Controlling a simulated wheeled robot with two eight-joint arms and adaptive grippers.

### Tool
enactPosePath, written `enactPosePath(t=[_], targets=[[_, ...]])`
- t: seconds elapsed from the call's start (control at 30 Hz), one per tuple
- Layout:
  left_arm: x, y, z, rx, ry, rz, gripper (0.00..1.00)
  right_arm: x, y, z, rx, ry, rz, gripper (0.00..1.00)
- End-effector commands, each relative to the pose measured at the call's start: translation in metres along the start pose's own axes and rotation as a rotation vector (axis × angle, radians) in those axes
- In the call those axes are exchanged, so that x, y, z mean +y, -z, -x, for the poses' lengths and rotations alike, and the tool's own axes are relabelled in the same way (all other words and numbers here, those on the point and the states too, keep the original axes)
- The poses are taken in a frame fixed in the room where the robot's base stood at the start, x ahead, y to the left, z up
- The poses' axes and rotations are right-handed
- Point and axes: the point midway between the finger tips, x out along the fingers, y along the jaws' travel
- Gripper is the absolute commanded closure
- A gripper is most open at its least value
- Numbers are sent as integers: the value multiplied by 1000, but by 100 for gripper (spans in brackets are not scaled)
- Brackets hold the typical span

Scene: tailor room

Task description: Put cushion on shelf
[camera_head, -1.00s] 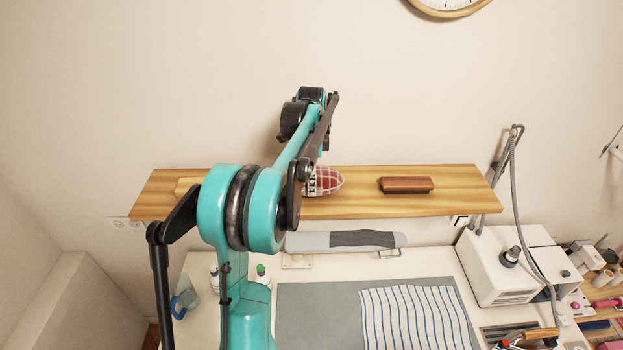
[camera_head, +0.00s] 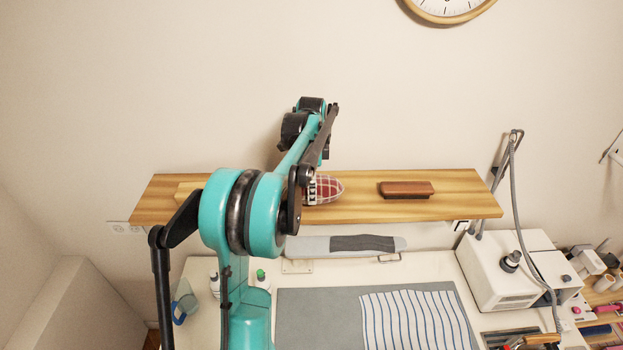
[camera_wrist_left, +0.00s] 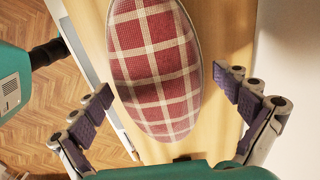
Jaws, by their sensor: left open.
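The cushion is a red and white checked, rounded oblong piece (camera_head: 328,189) on the wooden wall shelf (camera_head: 455,198), partly hidden behind my left arm in the head view. It fills the upper middle of the left wrist view (camera_wrist_left: 157,65), lying on the shelf's wood. My left gripper (camera_wrist_left: 165,118) is open, its two fingers apart on either side of the cushion's near end, with a visible gap on each side. In the head view my left arm hides the gripper's fingers. My right gripper is in neither view.
A brown wooden block (camera_head: 406,189) lies on the shelf right of the cushion. The shelf is bare between cushion and block.

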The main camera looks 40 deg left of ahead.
Motion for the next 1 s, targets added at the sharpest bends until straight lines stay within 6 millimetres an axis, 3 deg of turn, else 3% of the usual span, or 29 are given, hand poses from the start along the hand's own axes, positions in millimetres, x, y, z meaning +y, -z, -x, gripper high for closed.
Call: enactPosePath(t=[0.6, 0.87, 1.0], targets=[[0, 0, 111, 0, 0, 0, 0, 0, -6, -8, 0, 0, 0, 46], [1, 1, 122, 0, 2, 2, 0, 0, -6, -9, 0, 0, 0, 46], [16, 13, 125, 8, 30, 41, 0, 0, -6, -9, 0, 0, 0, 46]])
